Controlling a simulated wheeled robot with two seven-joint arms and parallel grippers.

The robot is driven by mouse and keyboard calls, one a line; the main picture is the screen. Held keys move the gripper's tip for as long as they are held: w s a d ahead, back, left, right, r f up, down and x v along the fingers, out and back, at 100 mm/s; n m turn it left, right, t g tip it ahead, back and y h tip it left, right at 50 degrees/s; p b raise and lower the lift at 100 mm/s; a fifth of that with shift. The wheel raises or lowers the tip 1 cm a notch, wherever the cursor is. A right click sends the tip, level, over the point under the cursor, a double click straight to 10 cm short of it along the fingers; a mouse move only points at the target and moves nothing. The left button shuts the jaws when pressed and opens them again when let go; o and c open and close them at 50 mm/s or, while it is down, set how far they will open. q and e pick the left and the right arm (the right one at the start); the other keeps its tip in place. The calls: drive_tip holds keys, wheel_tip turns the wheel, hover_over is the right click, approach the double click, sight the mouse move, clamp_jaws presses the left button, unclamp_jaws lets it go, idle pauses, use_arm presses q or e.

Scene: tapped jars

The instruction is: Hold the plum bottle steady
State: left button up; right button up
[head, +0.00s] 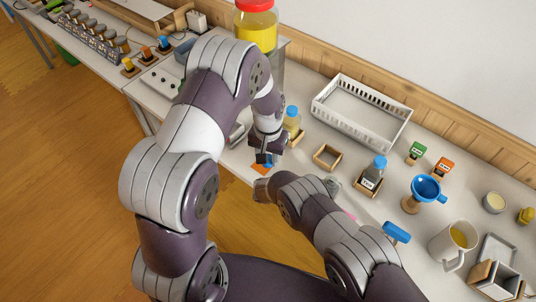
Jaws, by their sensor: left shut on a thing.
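My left gripper (265,158) points down near the table's front edge, at the end of my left arm. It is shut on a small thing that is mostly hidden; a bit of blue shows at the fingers. A blue-capped bottle with yellow contents (292,123) stands just right of the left wrist, apart from the fingers. Another blue-capped bottle (374,174) with a white label stands in a wooden holder farther right. I cannot tell which bottle is the plum one. My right gripper (263,190) is just below the left one; its jaws cannot be made out.
An empty wooden frame (327,157) and a white basket (362,108) lie right of the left gripper. A blue funnel (426,188), a mug (453,243) and small green and orange boxes are farther right. A large red-lidded jar (256,27) stands behind.

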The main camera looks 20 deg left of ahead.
use_arm(q)
drive_tip(key=w+d+r+m, duration=0.2)
drive_tip(key=d+r+m, duration=0.1)
drive_tip(key=d, duration=0.9)
drive_tip(key=m, duration=0.3)
approach(332, 181)
drive_tip(key=shift+f, duration=1.85)
drive_tip(key=shift+f, duration=1.3)
drive_tip(key=o, duration=0.9)
drive_tip(key=shift+c, duration=0.2)
